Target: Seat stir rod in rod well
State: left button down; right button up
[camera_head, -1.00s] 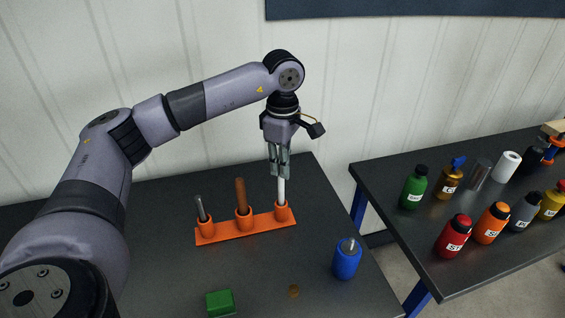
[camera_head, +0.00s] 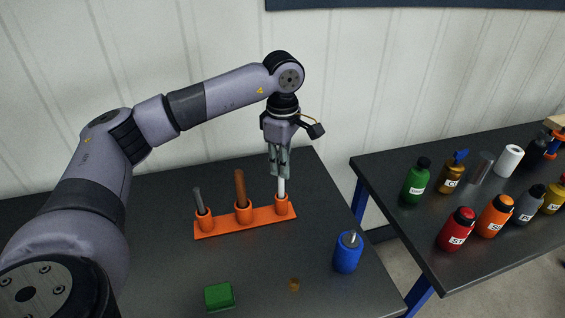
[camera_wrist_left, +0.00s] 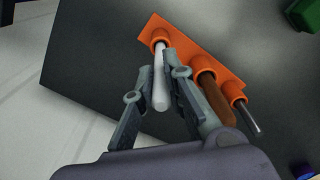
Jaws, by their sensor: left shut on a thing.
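The white stir rod (camera_head: 282,188) stands about upright, its lower end inside the right-hand well of the orange rack (camera_head: 263,221). My left gripper (camera_head: 280,173) is shut on the rod's upper part, above the well. In the left wrist view the rod (camera_wrist_left: 160,88) lies between the two fingers (camera_wrist_left: 160,75) and runs down into the orange well (camera_wrist_left: 158,37). The rod's bottom tip is hidden in the well. A brown rod (camera_head: 240,188) stands in the middle well and a grey metal rod (camera_head: 199,200) leans in the left well. My right gripper is out of view.
A blue bottle (camera_head: 347,255) stands to the right of the rack. A green block (camera_head: 219,296) and a small brown disc (camera_head: 294,285) lie nearer. A second table (camera_head: 400,232) at the right holds several labelled bottles. The tabletop in front of the rack is mostly clear.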

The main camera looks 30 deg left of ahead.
pick_arm(q)
jog(key=shift+f, duration=0.15)
jog(key=c, duration=1.6)
grip_release()
jog(key=shift+o, duration=0.2)
notch_tip(320, 180, up, 12)
jog(key=shift+r, duration=0.1)
